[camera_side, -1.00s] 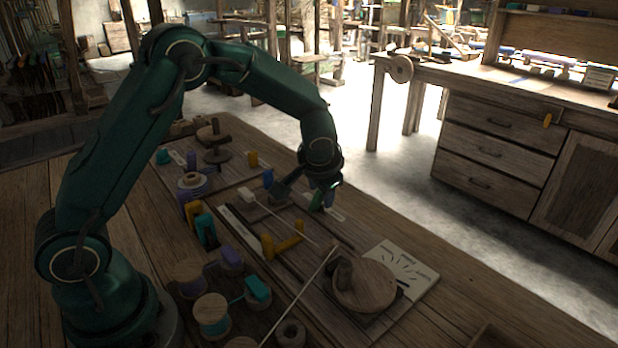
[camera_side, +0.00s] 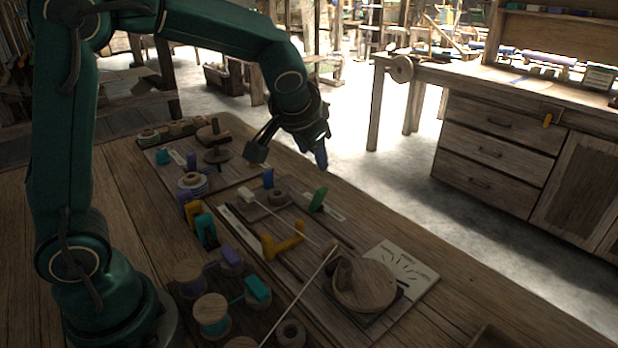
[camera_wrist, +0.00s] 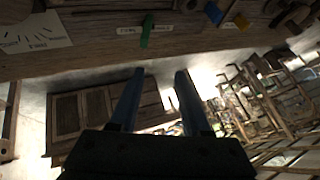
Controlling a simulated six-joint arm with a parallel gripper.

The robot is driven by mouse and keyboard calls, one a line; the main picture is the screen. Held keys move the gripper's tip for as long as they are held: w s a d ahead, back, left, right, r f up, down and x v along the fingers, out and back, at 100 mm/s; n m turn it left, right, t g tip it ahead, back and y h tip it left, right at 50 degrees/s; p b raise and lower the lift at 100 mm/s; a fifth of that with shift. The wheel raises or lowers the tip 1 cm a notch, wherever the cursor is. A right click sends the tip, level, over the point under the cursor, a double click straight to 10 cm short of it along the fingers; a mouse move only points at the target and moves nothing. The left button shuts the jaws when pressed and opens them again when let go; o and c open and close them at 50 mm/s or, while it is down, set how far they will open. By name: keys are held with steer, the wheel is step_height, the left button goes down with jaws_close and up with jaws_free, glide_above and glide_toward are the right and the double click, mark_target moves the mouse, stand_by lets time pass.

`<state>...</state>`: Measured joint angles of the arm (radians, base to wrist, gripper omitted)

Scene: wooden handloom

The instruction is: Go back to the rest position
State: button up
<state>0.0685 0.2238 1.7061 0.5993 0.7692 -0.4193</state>
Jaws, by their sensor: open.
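My gripper (camera_side: 322,152) is raised above the far edge of the workbench in the side view, clear of the objects on it. In the wrist view my gripper (camera_wrist: 156,78) shows two blue fingers spread apart with nothing between them. A green piece (camera_side: 318,198) stands on a pale label strip on the bench, below and apart from the fingers. The green piece also shows in the wrist view (camera_wrist: 147,31), beyond the fingertips.
The bench holds a blue peg (camera_side: 268,177), a yellow handle-like piece (camera_side: 284,244), several spools including a teal-wound one (camera_side: 212,316), a round wooden disc (camera_side: 364,286) and a white card (camera_side: 408,268). A drawer cabinet (camera_side: 492,150) stands across the open floor.

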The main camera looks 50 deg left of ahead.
steer(key=s+d+r+n+h, duration=0.15)
steer(key=s+r, duration=0.35)
steer(key=s, duration=0.6)
steer(key=s+d+f+m+h, duration=0.1)
steer(key=s+d+f+h, duration=0.2)
steer(key=s, duration=0.6)
steer(key=shift+d+f+g, duration=0.3)
steer(key=shift+d+f, duration=0.6)
steer(key=shift+d, duration=0.2)
